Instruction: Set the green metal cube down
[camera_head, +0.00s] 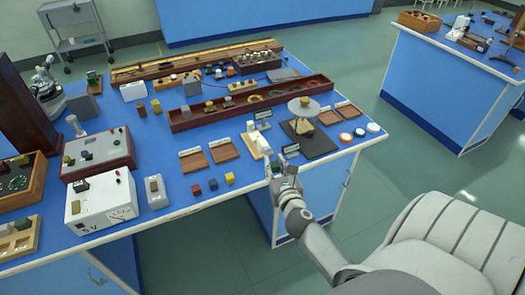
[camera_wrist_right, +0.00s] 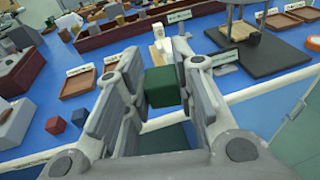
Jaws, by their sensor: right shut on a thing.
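A green metal cube (camera_wrist_right: 162,86) is held between the fingers of my right gripper in the right wrist view. My right gripper (camera_wrist_right: 160,92) is shut on it, with a finger at each side, near the front edge of the blue bench. In the head view my right gripper (camera_head: 279,168) is small at the bench's front edge, and the cube is hard to make out there. Whether the cube touches anything below is not clear. My left gripper is in neither view.
Red (camera_head: 196,190), blue (camera_head: 213,184) and yellow (camera_head: 229,178) cubes sit near the front edge. Labelled wooden trays (camera_head: 193,161) lie behind them. A dark mat (camera_head: 318,148) bears a stand with a round plate (camera_head: 304,104). A long red-brown box (camera_head: 182,126) lies farther back.

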